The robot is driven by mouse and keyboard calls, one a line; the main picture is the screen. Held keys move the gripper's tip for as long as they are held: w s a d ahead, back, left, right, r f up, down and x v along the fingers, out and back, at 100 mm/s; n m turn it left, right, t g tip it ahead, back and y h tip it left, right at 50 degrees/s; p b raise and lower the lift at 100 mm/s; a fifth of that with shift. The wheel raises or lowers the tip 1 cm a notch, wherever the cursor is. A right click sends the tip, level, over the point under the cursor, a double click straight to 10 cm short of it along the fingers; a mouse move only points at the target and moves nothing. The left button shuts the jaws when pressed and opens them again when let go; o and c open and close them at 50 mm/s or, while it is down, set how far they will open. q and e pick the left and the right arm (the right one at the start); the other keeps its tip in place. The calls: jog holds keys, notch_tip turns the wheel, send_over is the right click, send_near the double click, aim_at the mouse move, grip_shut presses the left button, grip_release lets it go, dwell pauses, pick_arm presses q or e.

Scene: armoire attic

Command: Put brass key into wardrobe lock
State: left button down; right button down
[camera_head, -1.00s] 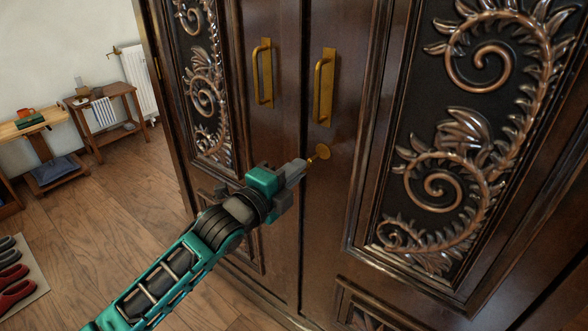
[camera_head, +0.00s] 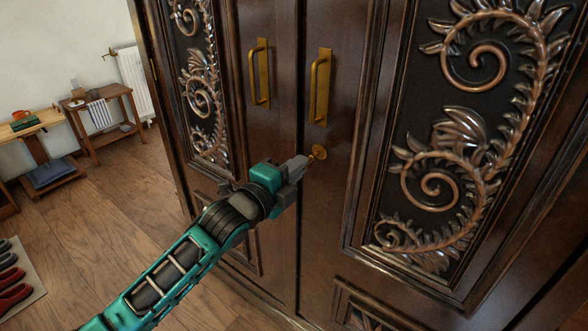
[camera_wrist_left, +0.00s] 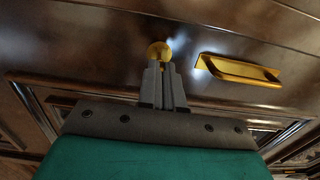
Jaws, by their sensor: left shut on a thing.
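My left gripper (camera_head: 300,166) is shut on the brass key (camera_head: 312,157), of which only a small gold part shows past the fingertips. The round brass wardrobe lock (camera_head: 319,151) sits on the right door below its handle. The key's end is at the lock plate; I cannot tell whether it is inside the keyhole. In the left wrist view a round gold shape (camera_wrist_left: 159,51), which looks like the lock plate, is just beyond the closed fingers (camera_wrist_left: 162,85). The fingers hide most of the key. My right gripper is not in view.
The dark wooden wardrobe (camera_head: 340,215) has two closed doors with brass handles, the left handle (camera_head: 260,73) and the right handle (camera_head: 320,88), above the lock. Carved panels stand out on both doors. A small side table (camera_head: 103,115) and slippers (camera_head: 10,276) are off to the left.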

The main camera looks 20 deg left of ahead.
pick_arm(q)
jog(key=shift+w+d, duration=0.15)
jog(key=shift+w, duration=0.25)
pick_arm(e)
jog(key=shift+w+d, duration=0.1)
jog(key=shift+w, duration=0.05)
pick_arm(q)
jog(key=shift+w+d, duration=0.15)
jog(key=shift+w, duration=0.25)
jog(key=shift+w+d, duration=0.1)
jog(key=shift+w, duration=0.2)
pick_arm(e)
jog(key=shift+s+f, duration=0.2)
pick_arm(q)
jog(key=c, duration=1.2)
grip_release()
jog(key=shift+s, duration=0.2)
jog(key=shift+p+v, duration=0.3)
jog(key=shift+v, duration=6.05)
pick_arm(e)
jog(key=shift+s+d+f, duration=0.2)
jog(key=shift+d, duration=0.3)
